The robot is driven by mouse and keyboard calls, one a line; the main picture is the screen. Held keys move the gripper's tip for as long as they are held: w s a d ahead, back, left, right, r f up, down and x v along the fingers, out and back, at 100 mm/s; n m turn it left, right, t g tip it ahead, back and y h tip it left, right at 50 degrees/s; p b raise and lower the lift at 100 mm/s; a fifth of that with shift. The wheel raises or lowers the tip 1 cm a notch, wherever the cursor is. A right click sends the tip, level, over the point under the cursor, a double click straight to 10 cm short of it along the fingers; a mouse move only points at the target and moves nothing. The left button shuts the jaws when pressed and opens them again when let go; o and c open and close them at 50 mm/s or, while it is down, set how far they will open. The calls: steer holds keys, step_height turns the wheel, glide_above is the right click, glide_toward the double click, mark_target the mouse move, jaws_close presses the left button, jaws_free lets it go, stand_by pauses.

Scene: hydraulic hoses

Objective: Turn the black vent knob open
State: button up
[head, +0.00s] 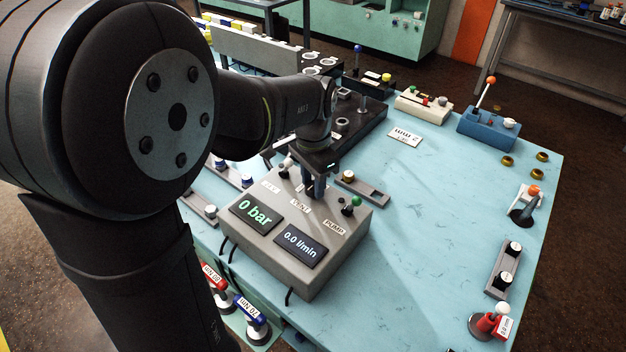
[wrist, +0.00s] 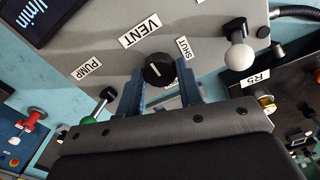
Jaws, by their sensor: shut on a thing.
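The black vent knob (wrist: 159,69) sits on the grey control box below the VENT label (wrist: 141,30) in the wrist view. My gripper (wrist: 160,82) is shut on the knob, one finger on each side. In the head view my gripper (head: 315,187) reaches down onto the back of the control box (head: 340,250) and hides the knob. The displays read 0 bar (head: 254,215) and 0.0 l/min (head: 301,243). A SHUT label (wrist: 184,48) is right of the knob.
Beside the knob stand a green-tipped pump lever (wrist: 98,107) and a white-balled lever (wrist: 239,55). A black block with ports (head: 352,122) lies behind the box.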

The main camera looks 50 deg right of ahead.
mark_target(313, 185)
steer(key=o, duration=1)
steer(key=shift+c, duration=0.2)
steer(key=shift+r, duration=0.1)
step_height(313, 185, up, 17)
steer(key=shift+r, duration=0.15)
step_height(313, 185, down, 18)
steer(key=shift+r, duration=0.25)
stand_by(0.4)
steer(key=shift+r, duration=0.1)
